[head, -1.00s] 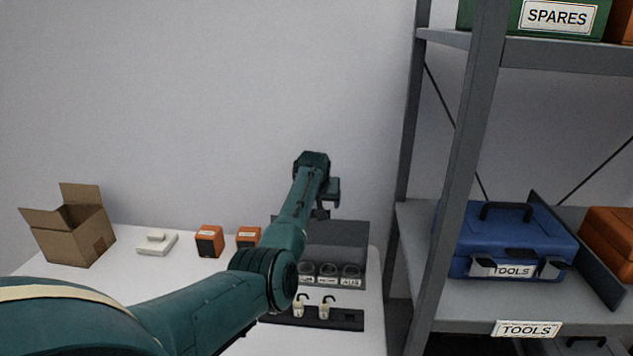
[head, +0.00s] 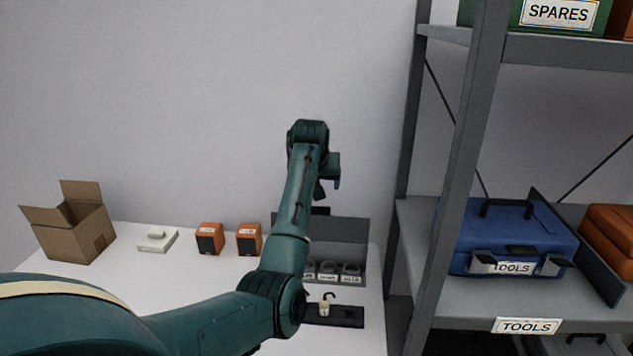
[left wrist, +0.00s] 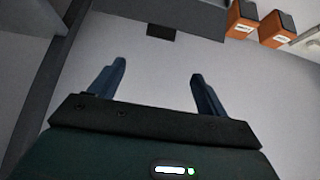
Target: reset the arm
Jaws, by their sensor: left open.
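My left arm (head: 298,195) reaches in from the left over the white table, with its wrist raised in front of the wall. In the head view the left gripper's fingers are mostly hidden by the wrist. In the left wrist view my left gripper (left wrist: 160,72) has its two blue fingers wide apart with nothing between them. The gripper is above the table, apart from everything on it. My right gripper is in neither view.
A grey cable bin (head: 345,238) and dark rack (head: 345,316) are right.

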